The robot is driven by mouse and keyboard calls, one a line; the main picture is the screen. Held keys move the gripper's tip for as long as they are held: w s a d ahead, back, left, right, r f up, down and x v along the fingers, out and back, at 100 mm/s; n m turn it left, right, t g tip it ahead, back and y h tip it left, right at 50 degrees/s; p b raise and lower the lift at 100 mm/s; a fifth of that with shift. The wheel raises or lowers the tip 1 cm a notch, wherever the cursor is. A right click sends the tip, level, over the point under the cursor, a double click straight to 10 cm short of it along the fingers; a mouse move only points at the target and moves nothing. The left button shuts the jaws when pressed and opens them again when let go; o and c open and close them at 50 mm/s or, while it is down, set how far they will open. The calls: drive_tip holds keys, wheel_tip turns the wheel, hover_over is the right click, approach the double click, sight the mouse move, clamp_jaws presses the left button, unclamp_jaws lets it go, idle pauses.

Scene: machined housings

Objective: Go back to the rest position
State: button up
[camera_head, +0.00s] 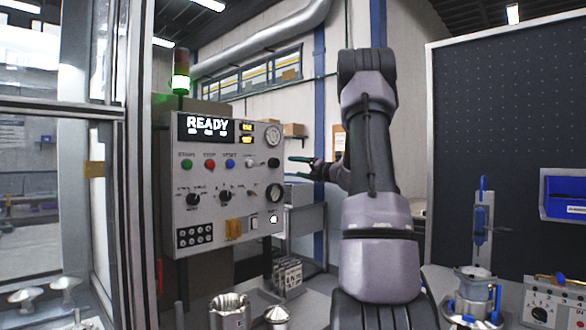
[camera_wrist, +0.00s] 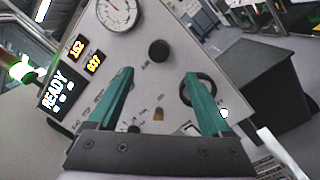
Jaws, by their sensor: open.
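My gripper (camera_head: 303,167) is in front of the right side of the grey control panel (camera_head: 180,228) in the head view, with its green fingers pointing left towards the panel. In the wrist view my gripper (camera_wrist: 158,90) shows two green fingers spread apart with nothing between them. The panel (camera_wrist: 190,45) lies beyond the fingertips and appears tilted. A black knob (camera_wrist: 159,51) shows past the fingers. The panel's display (camera_head: 206,127) reads READY. Whether the fingers touch the panel cannot be told, but a gap seems to show.
A signal tower (camera_head: 180,80) glows green above the panel. A glass-windowed frame (camera_head: 118,190) stands at the left. Metal housings (camera_head: 230,310) stand on the bench below. A dark pegboard (camera_head: 500,130) with a blue bin (camera_head: 563,208) is at the right. A small switch box (camera_head: 552,300) sits below it.

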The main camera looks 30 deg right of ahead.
idle(0.4)
drive_tip(key=s+a+n+g+y, duration=0.1)
drive_tip(key=s+a+n+g, duration=0.4)
drive_tip(key=s+a+n, duration=0.55)
drive_tip(key=s+a+n+g+y, duration=0.1)
drive_tip(key=s+a+n+g, duration=0.3)
drive_tip(key=s+a+n, duration=0.7)
drive_tip(key=s+a+f+n+g+h, duration=0.1)
drive_tip(key=s+a+f+n+h, duration=0.1)
drive_tip(key=s+n, duration=0.6)
drive_tip(key=s+a+f+n+h, duration=0.2)
drive_tip(key=s+f+n+h, duration=0.2)
drive_tip(key=s+n, duration=0.4)
drive_tip(key=shift+s+f+n+g+h, duration=0.3)
drive_tip(key=shift+s+n+g, duration=0.1)
drive_tip(key=shift+s, duration=0.25)
